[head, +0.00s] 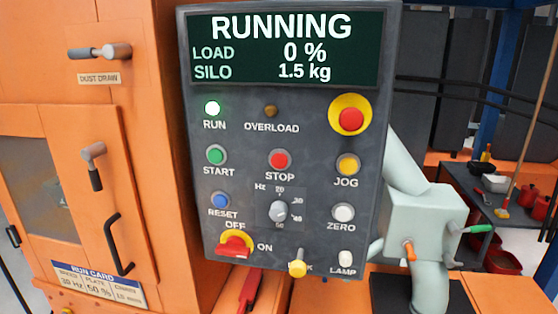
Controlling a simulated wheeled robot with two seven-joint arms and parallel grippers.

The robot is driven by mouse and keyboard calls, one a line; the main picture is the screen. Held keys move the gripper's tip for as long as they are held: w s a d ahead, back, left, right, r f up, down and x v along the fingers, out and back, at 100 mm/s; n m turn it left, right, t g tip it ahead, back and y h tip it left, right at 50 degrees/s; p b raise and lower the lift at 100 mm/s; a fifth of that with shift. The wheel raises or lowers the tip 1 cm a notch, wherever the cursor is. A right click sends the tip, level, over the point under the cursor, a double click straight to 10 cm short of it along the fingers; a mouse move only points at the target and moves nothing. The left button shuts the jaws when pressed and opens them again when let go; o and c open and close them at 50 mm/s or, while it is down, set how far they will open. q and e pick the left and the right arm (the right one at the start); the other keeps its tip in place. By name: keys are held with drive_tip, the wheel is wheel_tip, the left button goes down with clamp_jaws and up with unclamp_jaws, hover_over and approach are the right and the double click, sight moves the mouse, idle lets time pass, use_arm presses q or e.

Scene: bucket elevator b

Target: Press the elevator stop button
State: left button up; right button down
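The grey control panel (245,160) fills the middle of the head view. The red stop button (280,160) sits near the panel's centre, above the label STOP. Its screen (285,50) reads RUNNING, LOAD 0 % and SILO 1.5 kg. The OVERLOAD lamp (270,111) is dull brown. A larger red mushroom button (351,119) on a yellow ring is at the upper right of the panel. The green start button (215,155) is left of the stop button. Neither of my grippers shows in this view.
A yellow jog button (347,164), white zero button (343,212), blue reset button (220,201) and Hz dial (279,211) surround the stop button. An orange cabinet (140,130) stands left, with protruding handles. A pale green pipe box (425,220) stands right of the panel.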

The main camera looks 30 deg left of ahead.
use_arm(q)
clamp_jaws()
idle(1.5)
